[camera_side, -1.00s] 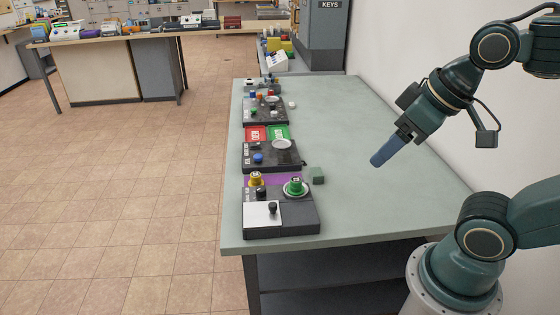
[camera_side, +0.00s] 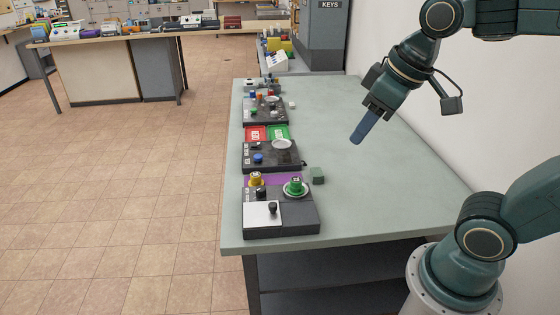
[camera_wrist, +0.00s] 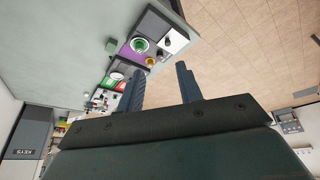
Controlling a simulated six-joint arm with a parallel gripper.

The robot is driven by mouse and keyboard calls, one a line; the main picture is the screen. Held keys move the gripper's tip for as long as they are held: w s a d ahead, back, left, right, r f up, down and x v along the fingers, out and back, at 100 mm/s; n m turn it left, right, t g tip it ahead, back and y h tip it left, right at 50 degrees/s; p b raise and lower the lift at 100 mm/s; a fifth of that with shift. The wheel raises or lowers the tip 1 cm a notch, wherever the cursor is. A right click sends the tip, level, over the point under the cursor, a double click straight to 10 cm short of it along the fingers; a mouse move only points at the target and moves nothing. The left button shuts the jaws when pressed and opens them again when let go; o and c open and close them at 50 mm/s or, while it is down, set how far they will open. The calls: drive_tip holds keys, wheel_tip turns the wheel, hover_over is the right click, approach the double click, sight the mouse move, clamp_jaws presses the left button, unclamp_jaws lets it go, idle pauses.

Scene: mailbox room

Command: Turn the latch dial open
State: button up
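The nearest dark control box (camera_side: 282,221) carries a green dial (camera_side: 295,187) on a pale round base, a yellow knob (camera_side: 256,179), and a white plate (camera_side: 258,216) with a black knob (camera_side: 272,208). I cannot tell which of these is the latch dial; the labels are too small to read. In the wrist view, the green dial (camera_wrist: 140,44), the yellow knob (camera_wrist: 151,60) and the white plate (camera_wrist: 174,43) show beyond my fingers. My gripper (camera_side: 358,138) hangs above the bench, right of the box and well apart from it. Its two blue fingers (camera_wrist: 158,75) are apart with nothing between them.
More dark boxes with buttons and red and green trays (camera_side: 256,133) stand in a row behind. A small green block (camera_side: 317,175) lies right of the near box. The bench (camera_side: 350,215) is clear on its right side. A wall runs along the right.

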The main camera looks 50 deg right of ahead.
drive_tip(key=w+n+g, duration=0.1)
drive_tip(key=w+n, duration=0.1)
drive_tip(key=w, duration=0.7)
drive_tip(key=n+g, duration=0.4)
hover_over(260, 188)
wheel_tip(260, 188, down, 15)
drive_tip(key=shift+d, duration=0.1)
wheel_tip(260, 188, down, 14)
drive_tip(key=shift+r, duration=0.1)
drive_tip(key=shift+c, duration=0.5)
drive_tip(key=c, duration=0.6)
